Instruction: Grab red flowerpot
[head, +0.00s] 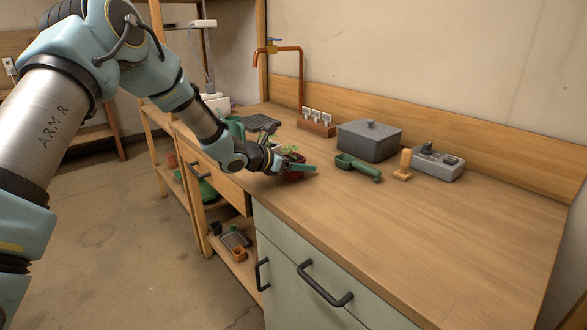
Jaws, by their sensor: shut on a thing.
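The red flowerpot (292,175) is on or just above the wooden counter, with a small green plant (291,151) showing above it. My gripper (293,168) reaches in from the left and is shut on the pot. One finger shows in front of the pot's rim, and much of the pot is hidden behind the gripper. I cannot tell whether the pot's base touches the counter.
A green scoop (358,167) lies right of the pot. A green watering can (234,126) is behind my wrist. The counter's front right is clear.

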